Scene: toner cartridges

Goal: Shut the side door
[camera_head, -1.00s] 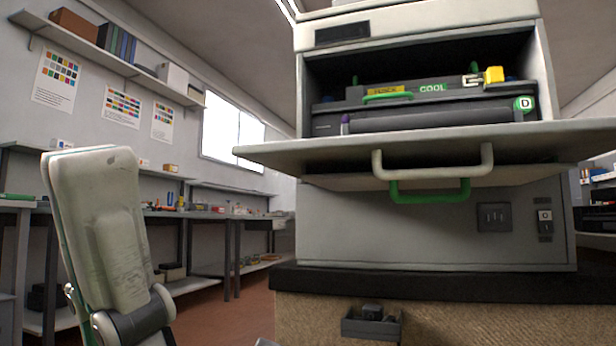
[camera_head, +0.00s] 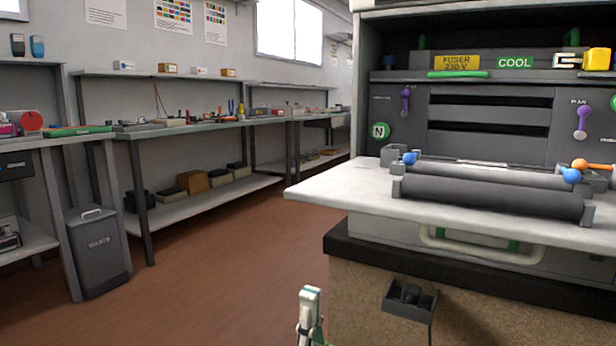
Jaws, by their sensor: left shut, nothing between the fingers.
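The side door (camera_head: 335,190) of the large printer is open. My left gripper (camera_head: 310,295) is at the bottom middle, small and partly cut off. It is shut and empty, below and left of the door, apart from it. My right gripper is not in view.
The printer stands on a black-topped stand (camera_head: 360,255) with a small dark holder (camera_head: 410,298) on its side. Benches (camera_head: 165,130) with tools and boxes line the left wall. A grey waste bin (camera_head: 98,253) stands by them. The brown floor between is clear.

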